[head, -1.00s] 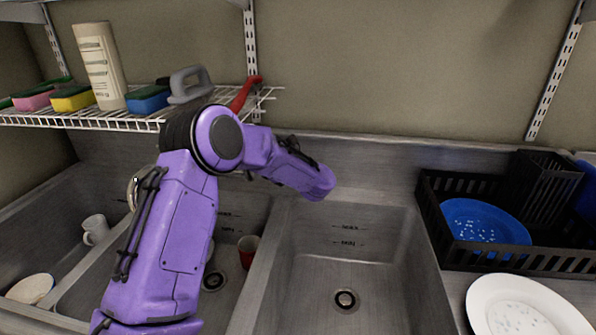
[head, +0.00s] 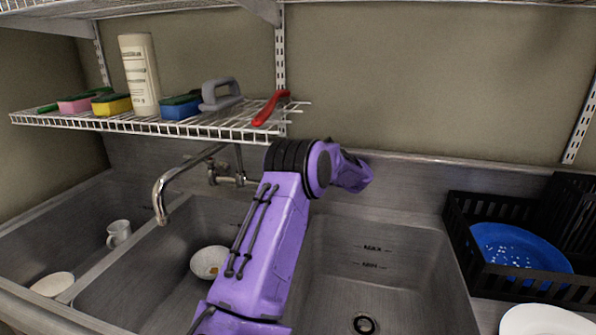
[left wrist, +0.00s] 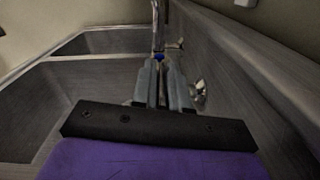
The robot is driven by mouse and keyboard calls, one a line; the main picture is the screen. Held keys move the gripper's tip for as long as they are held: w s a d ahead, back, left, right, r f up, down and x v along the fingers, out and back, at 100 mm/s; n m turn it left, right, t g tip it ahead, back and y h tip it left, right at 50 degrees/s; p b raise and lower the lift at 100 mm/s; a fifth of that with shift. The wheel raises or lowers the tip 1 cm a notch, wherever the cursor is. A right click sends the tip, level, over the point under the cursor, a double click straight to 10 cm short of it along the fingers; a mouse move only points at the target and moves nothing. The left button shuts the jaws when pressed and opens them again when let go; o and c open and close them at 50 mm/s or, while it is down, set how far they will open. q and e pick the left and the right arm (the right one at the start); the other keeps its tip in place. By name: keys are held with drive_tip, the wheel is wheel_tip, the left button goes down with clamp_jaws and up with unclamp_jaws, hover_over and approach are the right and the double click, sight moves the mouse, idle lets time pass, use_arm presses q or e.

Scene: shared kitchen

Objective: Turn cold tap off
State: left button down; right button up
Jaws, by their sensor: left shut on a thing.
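The metal tap (head: 165,190) stands at the back of the sink, its spout reaching forward over the basin; its valve body (head: 228,177) is partly visible left of my purple arm. My left gripper is hidden in the head view. In the left wrist view, my left gripper (left wrist: 160,64) is shut, its grey fingers close together on a small blue-marked part, which appears to be the cold tap handle (left wrist: 158,57). The spout rises just beyond it. A shiny metal fitting (left wrist: 198,90) shows to the right of the fingers. My right gripper is in neither view.
A wire shelf (head: 150,125) above the tap holds sponges, a bottle (head: 139,75), a grey-handled item and a red-handled item. A bowl (head: 208,262) lies in the middle basin and a mug (head: 118,232) in the left. A black dish rack (head: 465,240) stands right.

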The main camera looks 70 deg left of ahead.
use_arm(q)
drive_tip(key=c, duration=1.1)
unclamp_jaws()
drive_tip(key=shift+s, duration=0.1)
drive_tip(key=shift+c, duration=0.2)
drive_tip(key=b+v, duration=0.2)
drive_tip(key=v, duration=0.8)
drive_tip(key=shift+w, duration=0.25)
drive_tip(key=shift+d, duration=0.1)
